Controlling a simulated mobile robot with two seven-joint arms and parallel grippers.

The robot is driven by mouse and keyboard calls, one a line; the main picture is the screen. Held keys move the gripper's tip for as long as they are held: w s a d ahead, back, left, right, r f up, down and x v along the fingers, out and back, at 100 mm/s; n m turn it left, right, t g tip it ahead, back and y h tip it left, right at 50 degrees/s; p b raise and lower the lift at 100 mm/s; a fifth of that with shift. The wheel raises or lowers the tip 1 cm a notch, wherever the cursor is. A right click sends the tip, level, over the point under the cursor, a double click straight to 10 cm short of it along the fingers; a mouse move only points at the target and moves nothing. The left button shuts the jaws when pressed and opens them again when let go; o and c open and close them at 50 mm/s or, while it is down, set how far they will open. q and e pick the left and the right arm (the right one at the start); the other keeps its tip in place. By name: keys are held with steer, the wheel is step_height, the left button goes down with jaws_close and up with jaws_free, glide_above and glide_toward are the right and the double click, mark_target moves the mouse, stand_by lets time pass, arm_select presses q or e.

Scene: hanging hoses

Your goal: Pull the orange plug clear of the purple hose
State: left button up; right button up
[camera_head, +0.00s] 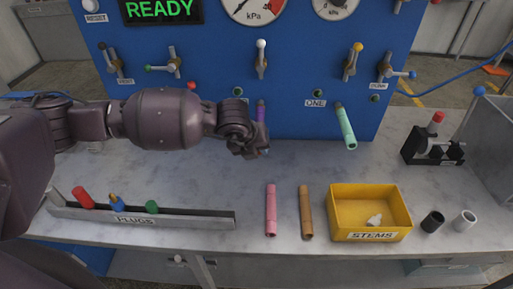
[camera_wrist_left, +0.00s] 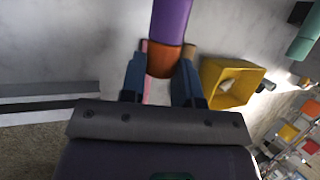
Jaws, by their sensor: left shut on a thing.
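The purple hose (camera_head: 261,109) hangs from the blue panel in the head view, its lower part hidden by my left gripper (camera_head: 258,150). In the left wrist view the purple hose (camera_wrist_left: 171,20) comes down from the top, and the orange plug (camera_wrist_left: 164,60) sits at its end, with no gap showing between them. My left gripper (camera_wrist_left: 160,78) is shut on the orange plug, with one blue finger on each side. The plug is hidden in the head view. My right gripper is not in view.
A green hose (camera_head: 346,126) hangs to the right. Pink (camera_head: 271,210) and tan (camera_head: 305,212) tubes lie on the bench beside a yellow stems bin (camera_head: 341,236). A plugs rack (camera_head: 190,219) lies at the front left. Valve handles stick out from the panel (camera_head: 220,75).

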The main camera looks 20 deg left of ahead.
arm_select(q)
steer(key=shift+s+d, duration=0.2)
steer(key=shift+s, duration=0.55)
stand_by(0.6)
steer(key=shift+s+d, duration=0.2)
steer(key=shift+s, duration=0.45)
steer(key=shift+s+d, duration=0.2)
steer(key=shift+s, duration=0.5)
steer(key=shift+s+d, duration=0.2)
steer(key=shift+s, duration=0.45)
steer(key=shift+s+p, duration=0.1)
steer(key=shift+p, duration=0.2)
steer(key=shift+s+d+r+p, duration=0.2)
steer(key=shift+s+r+p, duration=0.2)
steer(key=shift+s+r, duration=0.35)
steer(key=shift+s+d+r+p, duration=0.2)
steer(key=shift+s+r+p, duration=0.15)
steer(key=shift+s+r, duration=0.35)
